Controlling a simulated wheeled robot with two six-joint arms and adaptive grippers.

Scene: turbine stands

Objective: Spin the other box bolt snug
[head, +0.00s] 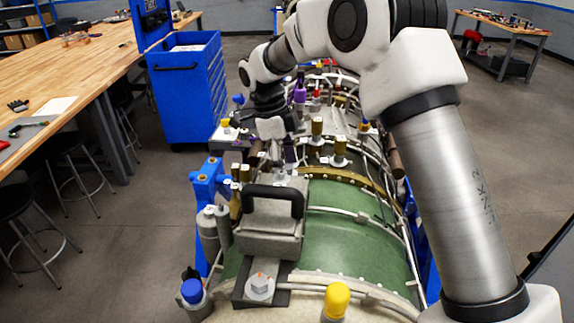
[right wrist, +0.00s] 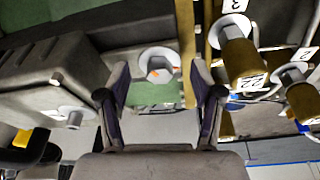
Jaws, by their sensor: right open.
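The grey box (head: 270,225) with a black handle (head: 273,197) sits on the green turbine casing. One box bolt (head: 260,287), a hex head with an orange mark, is on the near side of the box. The other box bolt (right wrist: 158,67), a silver hex head on a round flange with an orange mark, shows in the right wrist view beside the box (right wrist: 50,85). My right gripper (right wrist: 160,84) is open, its fingers on either side of this bolt in the picture; I cannot tell whether they touch it. In the head view the right gripper (head: 279,158) points down beyond the box.
Brass fittings with numbered tags (right wrist: 240,60) stand close to the right finger. A yellow-capped fitting (head: 336,299) and a blue-capped one (head: 192,291) are near the front. A blue tool cabinet (head: 187,95) and a wooden workbench (head: 90,60) stand to the left.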

